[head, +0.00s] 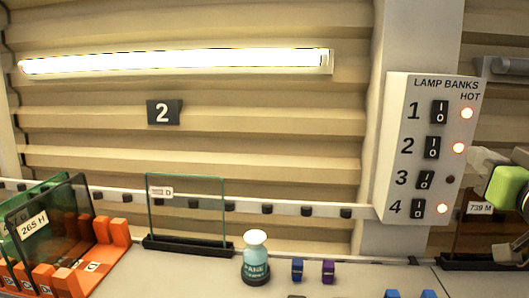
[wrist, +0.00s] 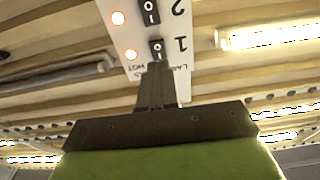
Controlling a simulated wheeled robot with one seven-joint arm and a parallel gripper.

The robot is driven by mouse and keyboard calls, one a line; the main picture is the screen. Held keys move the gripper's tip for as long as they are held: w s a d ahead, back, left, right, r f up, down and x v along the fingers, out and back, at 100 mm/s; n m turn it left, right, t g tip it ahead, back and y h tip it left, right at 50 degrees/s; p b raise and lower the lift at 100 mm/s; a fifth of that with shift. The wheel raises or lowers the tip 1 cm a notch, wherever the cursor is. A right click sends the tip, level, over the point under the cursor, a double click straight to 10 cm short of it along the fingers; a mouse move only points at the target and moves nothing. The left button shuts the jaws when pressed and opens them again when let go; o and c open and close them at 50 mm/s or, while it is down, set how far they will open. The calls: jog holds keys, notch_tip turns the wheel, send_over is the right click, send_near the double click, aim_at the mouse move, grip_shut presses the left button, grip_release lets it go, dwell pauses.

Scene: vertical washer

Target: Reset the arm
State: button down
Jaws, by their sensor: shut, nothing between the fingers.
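My gripper (wrist: 158,72) is shut and empty in the wrist view, its narrow dark fingers together above a dark bracket and green body. Behind the fingertips, the white lamp banks box (wrist: 146,40) appears upside down. I cannot tell whether the fingers touch it. In the head view a green part of my arm shows at the right edge, beside the lamp banks box (head: 432,150); the fingertips are not clear there. The box has numbered rocker switches; lamps 1, 2 and 4 glow and lamp 3 is dark.
A clear glass plate (head: 186,210) stands in a dark base. Dark plates (head: 48,215) stand in an orange rack (head: 100,240) at left. A teal, white-topped bottle (head: 256,258) and small blue (head: 297,270) and purple (head: 328,272) blocks are on the counter. An amber plate (head: 470,232) stands at right.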

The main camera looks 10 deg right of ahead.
jog(key=w+a+f+n+g+y, duration=0.15)
jog(key=a+f+g+y, duration=0.4)
jog(key=a+f, duration=1.35)
jog(key=s+a+f+n+g, duration=0.2)
jog(key=s+a+f+g, duration=0.4)
jog(key=s+f, duration=0.4)
jog(key=s+a, duration=0.1)
jog(key=s, duration=0.1)
jog(key=shift+s+a+f, duration=0.25)
jog(key=shift+s+f, duration=0.05)
jog(key=shift+g, duration=0.25)
